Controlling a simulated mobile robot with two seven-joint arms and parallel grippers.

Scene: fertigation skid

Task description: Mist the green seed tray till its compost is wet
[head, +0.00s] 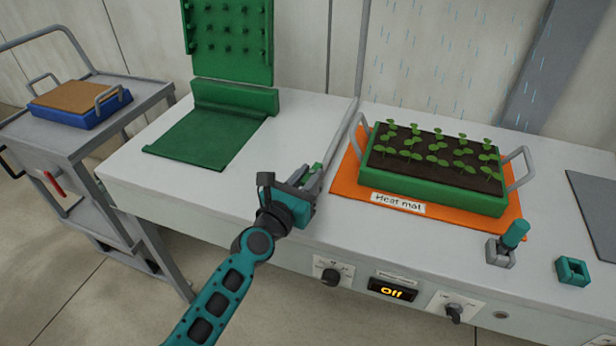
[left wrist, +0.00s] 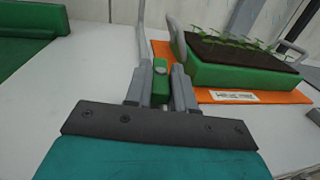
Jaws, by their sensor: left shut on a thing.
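The green seed tray (head: 430,190) sits on the orange heat mat (head: 343,192), with several seedlings in dark brown compost (head: 400,158) and a grey handle at each end. The tray also shows in the left wrist view (left wrist: 215,75). My left gripper (head: 308,186) is shut on a small green handle (left wrist: 160,85) beside a thin grey pipe (left wrist: 141,35), left of the tray and apart from it. The pipe rises out of the head view's top. Light blue droplet streaks show above and behind the tray. My right gripper is not in view.
A display (head: 392,290) on the bench front reads "Off", between two knobs. A teal cylinder (head: 515,234) and a teal block (head: 572,270) are at right. A green mat (head: 200,140) lies at left. A trolley (head: 60,130) holds a blue tray (head: 75,112).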

